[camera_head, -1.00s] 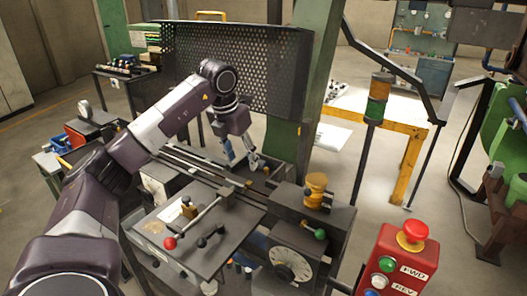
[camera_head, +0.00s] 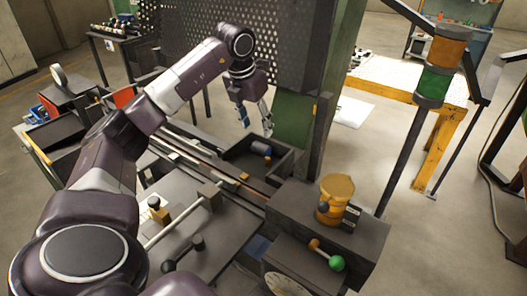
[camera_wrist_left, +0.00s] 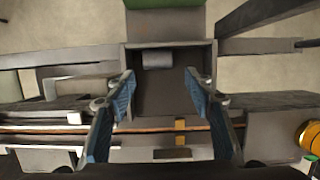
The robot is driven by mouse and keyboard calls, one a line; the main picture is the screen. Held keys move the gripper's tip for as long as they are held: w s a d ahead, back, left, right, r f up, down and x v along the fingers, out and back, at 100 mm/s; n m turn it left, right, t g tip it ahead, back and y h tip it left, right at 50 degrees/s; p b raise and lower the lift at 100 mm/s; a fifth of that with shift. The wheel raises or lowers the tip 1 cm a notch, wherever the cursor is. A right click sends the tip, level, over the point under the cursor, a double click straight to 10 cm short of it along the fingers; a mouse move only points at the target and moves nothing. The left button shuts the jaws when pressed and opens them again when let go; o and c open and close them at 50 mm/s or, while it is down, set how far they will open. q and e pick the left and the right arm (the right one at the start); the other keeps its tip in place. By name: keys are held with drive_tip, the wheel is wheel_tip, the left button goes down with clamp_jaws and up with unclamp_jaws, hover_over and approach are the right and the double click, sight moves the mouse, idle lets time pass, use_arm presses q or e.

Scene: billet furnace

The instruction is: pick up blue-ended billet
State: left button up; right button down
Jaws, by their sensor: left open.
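A short blue-grey cylinder (camera_head: 260,147), which looks like the billet, lies on its side in a dark open tray (camera_head: 240,163) beside the machine's rails. It also shows in the left wrist view as a grey cylinder (camera_wrist_left: 157,59) near the tray's far wall (camera_wrist_left: 183,43). I cannot clearly tell a blue end on it. My left gripper (camera_head: 256,119) is open and empty, its blue-padded fingers pointing down above the tray. In the left wrist view the fingers (camera_wrist_left: 162,86) are spread wide, and the cylinder lies beyond them, untouched. My right gripper is not in view.
A green post (camera_head: 299,130) and a perforated dark guard (camera_head: 290,45) stand close behind the tray. A yellow knob (camera_head: 335,200) and a green-tipped lever (camera_head: 336,263) rise at the right. A lamp stack (camera_head: 436,75) stands beyond.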

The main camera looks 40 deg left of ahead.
sight(261, 144)
use_arm(q)
drive_tip(key=x, duration=0.3)
drive_tip(key=shift+w+a+f, duration=0.1)
drive_tip(key=shift+w+a, duration=0.1)
drive_tip(key=shift+w, duration=0.05)
drive_tip(key=shift+f+p, duration=0.35)
drive_tip(key=p+x, duration=0.2)
drive_tip(key=x, duration=0.3)
drive_tip(key=shift+w+a+r, duration=0.1)
drive_tip(key=c, duration=0.4)
clamp_jaws()
drive_tip(key=shift+r, duration=0.1)
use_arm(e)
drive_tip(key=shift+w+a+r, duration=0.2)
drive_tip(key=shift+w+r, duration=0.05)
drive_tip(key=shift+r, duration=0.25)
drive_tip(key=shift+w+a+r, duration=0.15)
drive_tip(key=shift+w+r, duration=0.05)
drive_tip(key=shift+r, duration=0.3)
